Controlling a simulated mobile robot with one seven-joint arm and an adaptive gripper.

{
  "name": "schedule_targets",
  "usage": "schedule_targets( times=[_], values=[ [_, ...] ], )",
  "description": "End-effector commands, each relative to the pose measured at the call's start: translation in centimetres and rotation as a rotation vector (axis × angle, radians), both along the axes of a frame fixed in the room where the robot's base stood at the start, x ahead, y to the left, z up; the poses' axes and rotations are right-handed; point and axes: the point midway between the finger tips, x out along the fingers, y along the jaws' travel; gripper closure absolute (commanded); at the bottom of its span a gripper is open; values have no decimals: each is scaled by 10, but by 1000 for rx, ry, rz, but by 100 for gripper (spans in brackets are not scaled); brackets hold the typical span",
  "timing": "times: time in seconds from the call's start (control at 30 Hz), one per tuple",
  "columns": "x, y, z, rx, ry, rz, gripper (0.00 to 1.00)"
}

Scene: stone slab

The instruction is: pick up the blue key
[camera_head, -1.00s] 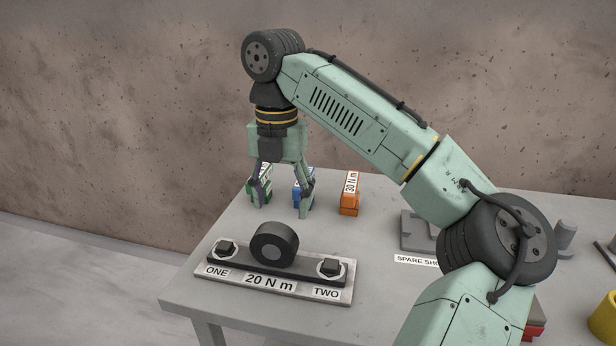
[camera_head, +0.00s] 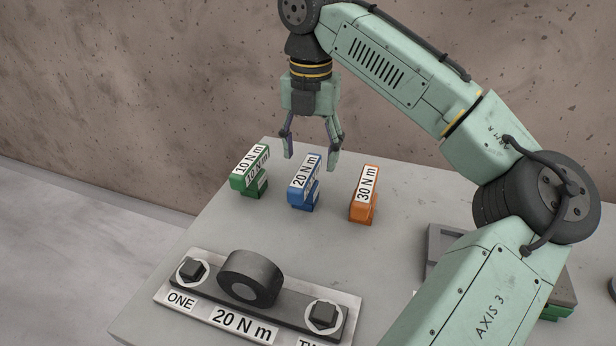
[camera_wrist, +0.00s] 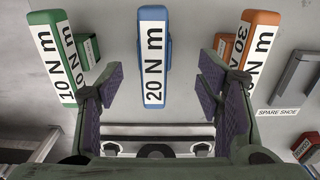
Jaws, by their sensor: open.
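The blue key (camera_head: 304,183), labelled 20 N m, stands on the grey table between a green key and an orange key. In the wrist view the blue key (camera_wrist: 154,50) lies ahead, centred between my fingers, with its label facing the camera. My gripper (camera_head: 311,162) is open and empty. It hangs pointing down above and slightly behind the blue key in the head view, apart from it. In the wrist view its two padded fingers (camera_wrist: 163,92) are spread wide on either side.
The green 10 N m key (camera_head: 251,170) stands to the left and the orange 30 N m key (camera_head: 365,194) to the right, with gaps between. A plate (camera_head: 178,295) with two bolts and a dark roller is in front. A grey spare shoe holder (camera_wrist: 298,78) lies at right.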

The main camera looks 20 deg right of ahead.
Motion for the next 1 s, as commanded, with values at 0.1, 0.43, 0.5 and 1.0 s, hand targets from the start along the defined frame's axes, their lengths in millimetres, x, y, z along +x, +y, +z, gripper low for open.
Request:
schedule_targets(
  times=[0.1, 0.43, 0.5, 1.0],
  values=[
    [-1, 0, -17, -2, 0, 0, 40],
    [-2, 6, -47, -6, 2, 0, 40],
    [-3, 9, -58, -6, 3, -1, 40],
    [-2, 10, -82, 0, -2, -2, 45]
  ],
)
